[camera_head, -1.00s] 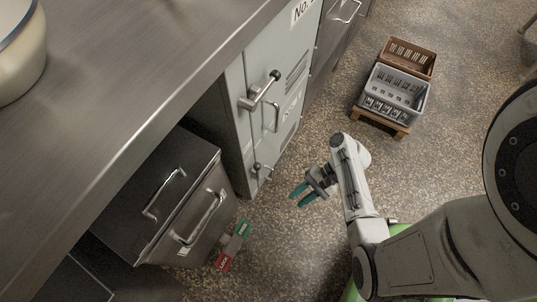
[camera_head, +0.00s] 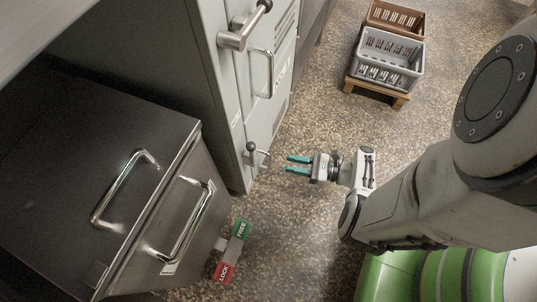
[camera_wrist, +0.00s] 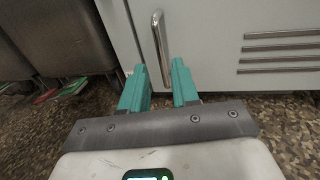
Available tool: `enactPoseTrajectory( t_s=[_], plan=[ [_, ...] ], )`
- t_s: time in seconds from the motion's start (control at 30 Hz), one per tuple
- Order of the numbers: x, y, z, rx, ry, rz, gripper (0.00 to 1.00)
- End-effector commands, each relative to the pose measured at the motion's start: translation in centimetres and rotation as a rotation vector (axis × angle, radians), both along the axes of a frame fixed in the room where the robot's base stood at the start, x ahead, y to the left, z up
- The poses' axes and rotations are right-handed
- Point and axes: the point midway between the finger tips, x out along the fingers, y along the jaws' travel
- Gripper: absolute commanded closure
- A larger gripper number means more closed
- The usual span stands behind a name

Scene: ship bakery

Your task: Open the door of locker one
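The pale grey-green locker (camera_head: 205,85) stands at the upper left of centre in the head view, its door (camera_head: 258,106) looking shut. The door bears an upright bar handle (camera_head: 262,73), an upper lever with a dark knob (camera_head: 237,38) and a lower lever with a dark knob (camera_head: 252,155). My gripper (camera_head: 289,164) is open and empty, its teal fingers pointing left at the lower part of the locker, apart from it. In the wrist view an upright metal handle (camera_wrist: 160,48) stands on the pale panel just beyond the fingertips (camera_wrist: 158,75).
A steel chest (camera_head: 100,165) with two bar handles fills the left. A floor pedal marked green FREE (camera_head: 241,229) and red LOCK (camera_head: 224,272) lies beside it. Grey crate (camera_head: 389,60) and brown crate (camera_head: 396,20) stand on a wooden stand (camera_head: 377,92). Speckled floor is free between.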

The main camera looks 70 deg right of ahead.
Motion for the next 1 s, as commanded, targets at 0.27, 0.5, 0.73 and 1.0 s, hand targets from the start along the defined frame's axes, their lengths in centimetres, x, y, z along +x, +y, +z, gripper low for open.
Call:
enactPoseTrajectory(
  t_s=[0.27, 0.5, 0.73, 1.0],
  plan=[
    [5.0, 1.3, -0.3, -0.002, 0.001, 0.004, 0.70],
    [7.7, 1.9, -0.2, -0.001, 0.002, 0.002, 0.70],
    [8.3, 2.0, 0.0, -0.001, 0.001, 0.002, 0.70],
    [8.2, 2.0, 0.0, -0.002, 0.001, 0.002, 0.82]
  ],
)
